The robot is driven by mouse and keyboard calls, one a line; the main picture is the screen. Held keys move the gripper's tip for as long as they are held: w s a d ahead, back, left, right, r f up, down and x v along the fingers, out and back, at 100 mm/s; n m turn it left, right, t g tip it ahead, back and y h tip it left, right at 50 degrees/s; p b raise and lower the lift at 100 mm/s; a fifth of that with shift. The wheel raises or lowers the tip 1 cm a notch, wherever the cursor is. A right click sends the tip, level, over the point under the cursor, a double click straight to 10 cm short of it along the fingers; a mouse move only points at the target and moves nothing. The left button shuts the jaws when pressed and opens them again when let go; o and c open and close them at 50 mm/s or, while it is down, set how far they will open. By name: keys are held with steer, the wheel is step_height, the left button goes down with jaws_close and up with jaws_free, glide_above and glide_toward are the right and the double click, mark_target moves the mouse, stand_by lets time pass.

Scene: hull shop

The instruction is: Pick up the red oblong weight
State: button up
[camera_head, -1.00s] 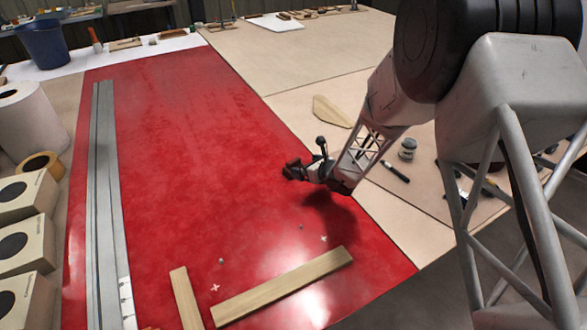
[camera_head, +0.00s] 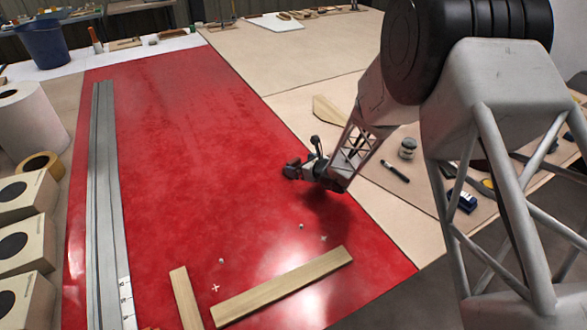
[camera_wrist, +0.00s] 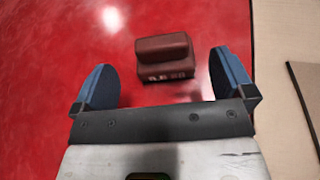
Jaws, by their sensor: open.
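The red oblong weight (camera_wrist: 165,57) is a dull red block with a raised, rounded top bar and pale markings on its near side. In the wrist view it sits on the glossy red surface (camera_wrist: 45,60), slightly ahead of my gripper (camera_wrist: 161,65). The blue fingers are spread wide, one to the left and one to the right of the weight, with a gap on each side. Nothing is held. In the head view my gripper (camera_head: 298,172) is low over the right part of the red sheet; the weight cannot be told apart clearly from the dark gripper there.
Two wooden strips (camera_head: 283,286) lie at the near end of the red sheet. A long grey metal rail (camera_head: 103,200) runs along its left side. A jar (camera_head: 407,148) and a dark-handled tool (camera_head: 395,171) lie to the right. The sheet's middle is clear.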

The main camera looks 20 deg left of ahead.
mark_target(296, 164)
steer(key=shift+x, duration=2.6)
steer(key=shift+d+f, duration=0.1)
steer(key=shift+f, duration=0.05)
steer(key=c, duration=1.4)
steer(key=shift+r, duration=0.25)
steer(key=shift+r, duration=1.7)
steer(key=s+d, duration=0.2)
steer(key=s, duration=0.2)
steer(key=s+d+r, duration=0.1)
steer(key=s+d, duration=0.2)
steer(key=s, duration=0.2)
steer(key=s+d, duration=0.2)
steer(key=s, duration=0.3)
steer(key=shift+d+r, duration=0.15)
steer(key=shift+d, duration=0.25)
